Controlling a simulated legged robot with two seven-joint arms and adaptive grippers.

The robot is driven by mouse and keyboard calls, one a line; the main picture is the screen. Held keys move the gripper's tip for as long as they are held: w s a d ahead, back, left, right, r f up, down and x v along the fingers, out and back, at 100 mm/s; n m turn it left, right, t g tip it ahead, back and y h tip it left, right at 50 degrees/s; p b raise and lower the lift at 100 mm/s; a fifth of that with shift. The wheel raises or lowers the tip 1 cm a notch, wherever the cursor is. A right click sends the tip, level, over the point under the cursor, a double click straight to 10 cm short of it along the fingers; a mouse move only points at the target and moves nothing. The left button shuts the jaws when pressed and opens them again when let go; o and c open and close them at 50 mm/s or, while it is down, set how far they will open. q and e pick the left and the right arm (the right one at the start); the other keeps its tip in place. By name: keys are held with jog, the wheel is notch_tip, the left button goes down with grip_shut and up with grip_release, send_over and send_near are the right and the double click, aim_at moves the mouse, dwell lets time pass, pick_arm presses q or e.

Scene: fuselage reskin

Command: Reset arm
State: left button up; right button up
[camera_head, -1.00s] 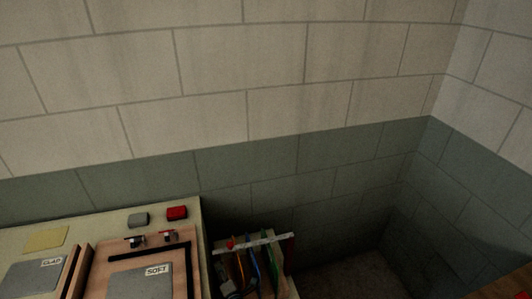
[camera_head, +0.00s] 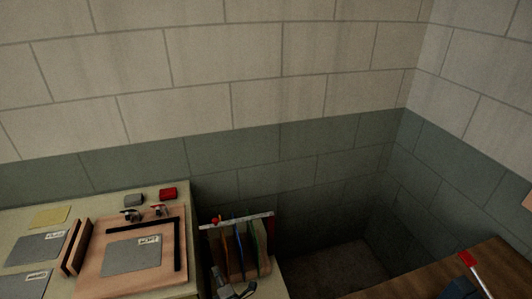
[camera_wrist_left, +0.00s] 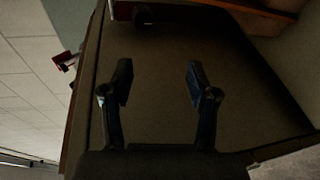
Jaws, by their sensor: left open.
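My left gripper (camera_head: 236,289) shows at the bottom edge of the head view, just in front of the small rack. In the left wrist view its two dark fingers (camera_wrist_left: 158,82) stand apart with nothing between them. Behind the fingers is a dark, flat brown surface; I cannot tell how far away it is. The rest of the left arm is out of the head view. I cannot make out my right gripper.
A pale bench (camera_head: 100,207) at left holds a wooden board with a grey "SOFT" plate (camera_head: 132,258), other grey plates and a red block (camera_head: 168,193). A rack (camera_head: 240,250) holds colored upright sheets. A brown worktop (camera_head: 480,268) is at lower right; walls close the back.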

pick_arm(q)
jog(key=s+d+f+m+g+h, duration=0.1)
jog(key=s+d+f+m+h, duration=0.4)
jog(key=s+f+m, duration=0.45)
jog(key=s+d+f+m+g+h, duration=0.2)
jog(key=s+f+m+h, duration=0.55)
jog(key=f+m, duration=0.35)
jog(key=s+a+f+m+g+y, duration=0.1)
jog(key=s+a+f+m+g, duration=0.1)
jog(key=s, duration=0.6)
jog(key=s+a+f+m+g+y, duration=0.2)
jog(key=s+a+f+g, duration=0.2)
jog(key=s+f, duration=0.3)
jog(key=s+a+f+m+g+y, duration=0.1)
jog(key=s+a+f+m+g, duration=0.1)
jog(key=s, duration=0.8)
jog(key=a+f+g, duration=0.1)
jog(key=a+f, duration=0.1)
jog(key=a, duration=0.1)
jog(key=shift+f+y, duration=0.3)
jog(key=shift+y, duration=0.05)
